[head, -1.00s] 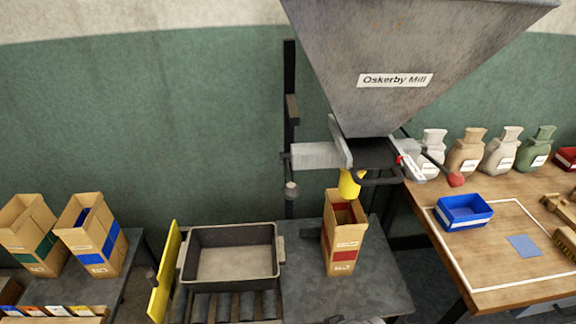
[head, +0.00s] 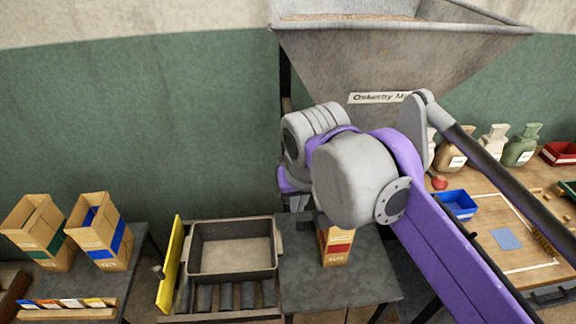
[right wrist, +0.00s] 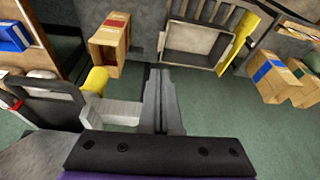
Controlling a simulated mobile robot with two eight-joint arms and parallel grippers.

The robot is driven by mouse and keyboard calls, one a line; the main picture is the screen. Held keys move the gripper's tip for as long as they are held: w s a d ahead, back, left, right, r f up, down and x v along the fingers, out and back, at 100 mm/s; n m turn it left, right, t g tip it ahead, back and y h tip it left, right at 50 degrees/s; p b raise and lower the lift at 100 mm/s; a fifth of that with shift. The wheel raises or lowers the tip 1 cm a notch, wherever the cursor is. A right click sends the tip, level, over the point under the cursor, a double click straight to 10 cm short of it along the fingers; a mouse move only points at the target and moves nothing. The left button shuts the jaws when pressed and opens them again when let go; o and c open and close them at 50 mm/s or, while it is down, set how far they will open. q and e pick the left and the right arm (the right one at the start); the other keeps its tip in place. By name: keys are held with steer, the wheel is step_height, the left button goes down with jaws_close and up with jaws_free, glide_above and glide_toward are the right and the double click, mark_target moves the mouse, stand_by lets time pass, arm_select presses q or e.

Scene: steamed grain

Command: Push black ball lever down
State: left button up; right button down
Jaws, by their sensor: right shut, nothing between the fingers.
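The Oskerby Mill hopper (head: 330,65) hangs at the upper centre of the head view. The black ball lever is hidden behind my right arm there, and I cannot make it out in the right wrist view. My right gripper (right wrist: 160,80) is shut and empty, pointing down beside the yellow spout (right wrist: 97,80). In the head view, only the end of my right gripper (head: 297,203) shows, below the hopper and left of the red-banded paper bag (head: 337,257). Whether it touches the lever cannot be seen. My left gripper is out of view.
A grey tray (head: 194,248) stands left of the bag, with a yellow panel (head: 170,265) beside it. Paper bags (head: 100,240) stand at the far left. A red ball (head: 440,183) and a blue bin (head: 457,203) are at the wooden bench.

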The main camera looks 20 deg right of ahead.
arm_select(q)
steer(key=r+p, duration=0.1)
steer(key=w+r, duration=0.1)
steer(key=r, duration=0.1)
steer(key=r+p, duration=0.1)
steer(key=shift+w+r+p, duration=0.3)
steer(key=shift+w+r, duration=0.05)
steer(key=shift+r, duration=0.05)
arm_select(e)
step_height(320, 180, up, 14)
steer(key=w+m, duration=0.1)
steer(key=w, duration=0.1)
steer(key=shift+w+a+r, duration=0.2)
steer(key=shift+w+a, duration=0.1)
steer(key=shift+a, duration=0.1)
steer(key=shift+s, duration=0.1)
steer(key=x, duration=0.8)
steer(key=s+b+x, duration=0.1)
steer(key=x, duration=0.4)
steer(key=shift+d+f, duration=0.1)
steer(key=shift+d, duration=0.05)
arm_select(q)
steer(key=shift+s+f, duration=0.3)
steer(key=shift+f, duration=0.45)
arm_select(e)
steer(key=shift+f, duration=0.5)
